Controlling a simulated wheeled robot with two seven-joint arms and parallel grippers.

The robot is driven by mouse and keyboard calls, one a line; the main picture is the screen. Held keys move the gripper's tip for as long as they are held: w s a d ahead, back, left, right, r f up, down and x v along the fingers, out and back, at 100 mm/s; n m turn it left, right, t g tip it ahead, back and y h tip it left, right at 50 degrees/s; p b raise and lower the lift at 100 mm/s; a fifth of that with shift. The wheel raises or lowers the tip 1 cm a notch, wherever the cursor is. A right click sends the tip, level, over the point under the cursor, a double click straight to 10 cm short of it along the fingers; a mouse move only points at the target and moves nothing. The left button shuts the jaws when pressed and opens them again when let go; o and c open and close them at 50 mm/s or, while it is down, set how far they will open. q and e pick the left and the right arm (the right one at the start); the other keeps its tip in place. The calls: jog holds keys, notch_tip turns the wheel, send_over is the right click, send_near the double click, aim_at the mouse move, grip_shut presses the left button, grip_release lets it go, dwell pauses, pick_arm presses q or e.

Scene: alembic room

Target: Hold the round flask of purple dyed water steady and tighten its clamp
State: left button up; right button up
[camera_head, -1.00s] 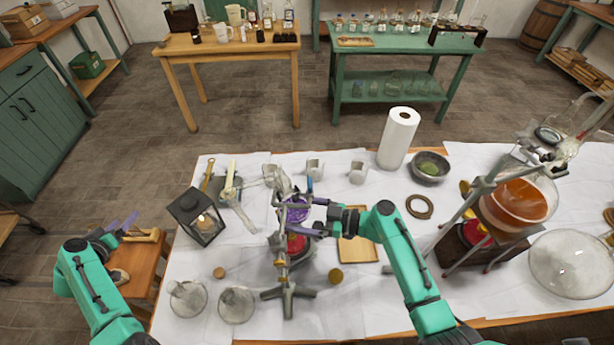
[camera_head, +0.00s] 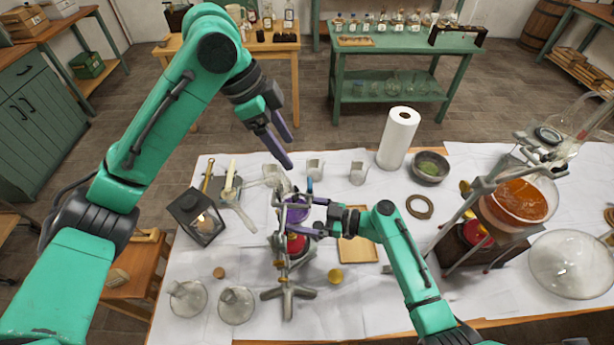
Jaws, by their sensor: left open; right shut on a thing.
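The round flask of purple dyed water (camera_head: 297,215) stands upright in a metal stand (camera_head: 287,293) near the middle of the white-covered table, above a red burner (camera_head: 297,246). A clamp with a blue part (camera_head: 309,186) shows at the flask's neck; its details are too small to tell. My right gripper (camera_head: 318,216) reaches in from the right and is shut at the flask and stand, its fingers partly hiding the flask. My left gripper (camera_head: 285,146) is open and empty, raised above and behind the flask, with its fingers pointing down to the right.
A lantern (camera_head: 197,218) and a candle (camera_head: 230,176) stand left of the stand. Two glass flasks (camera_head: 236,305) are at the front left. A paper towel roll (camera_head: 398,140), a mortar (camera_head: 430,167) and a stand with an orange flask (camera_head: 515,200) are to the right.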

aim_at(310, 182)
pick_arm(q)
jog(key=x, duration=1.1)
jog(key=shift+d+f, duration=0.1)
jog(key=shift+d, duration=0.05)
grip_shut()
